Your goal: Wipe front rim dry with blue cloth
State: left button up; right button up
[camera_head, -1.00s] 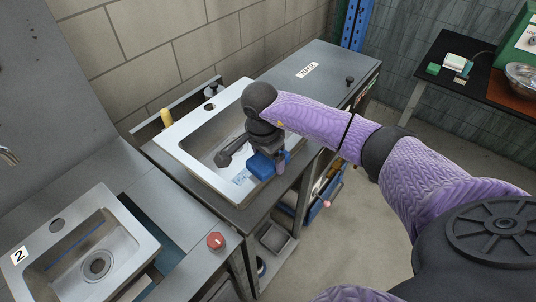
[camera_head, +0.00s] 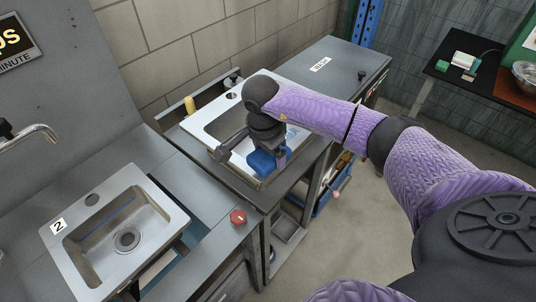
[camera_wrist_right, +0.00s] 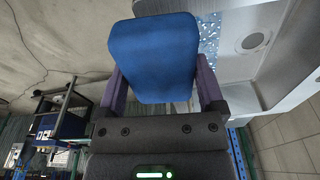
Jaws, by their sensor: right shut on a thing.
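The blue cloth (camera_head: 266,163) is a folded, block-like pad in my right gripper (camera_head: 268,150). In the right wrist view the cloth (camera_wrist_right: 153,58) sits between the two purple fingers of the gripper (camera_wrist_right: 158,88), which are shut on it. The gripper points down over the front rim of the steel sink (camera_head: 222,148), close to its near corner. I cannot tell whether the cloth touches the rim. A patch of blue-white droplets (camera_wrist_right: 208,35) shows beside the cloth in the right wrist view. The cloth and wrist hide part of the front rim. My left gripper is out of view.
A second sink (camera_head: 90,262), labelled 2, stands at lower left with a tap (camera_head: 38,133) behind it. A yellow object (camera_head: 190,105) stands behind the sink. The counter by the WASH label (camera_head: 320,64) is mostly clear.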

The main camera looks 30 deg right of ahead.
jog(key=shift+d+r+p, duration=0.15)
jog(key=shift+r+p, duration=0.15)
jog(key=shift+r, duration=0.3)
notch_tip(320, 180, up, 2)
jog(key=shift+r+p, duration=0.15)
jog(key=shift+p, duration=0.7)
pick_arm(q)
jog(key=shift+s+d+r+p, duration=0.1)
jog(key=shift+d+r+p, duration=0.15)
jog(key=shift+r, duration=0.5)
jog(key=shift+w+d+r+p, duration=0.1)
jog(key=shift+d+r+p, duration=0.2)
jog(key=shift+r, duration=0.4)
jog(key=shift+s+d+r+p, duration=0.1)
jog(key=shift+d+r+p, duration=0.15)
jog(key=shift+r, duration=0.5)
pick_arm(e)
jog(key=shift+r, duration=1.1)
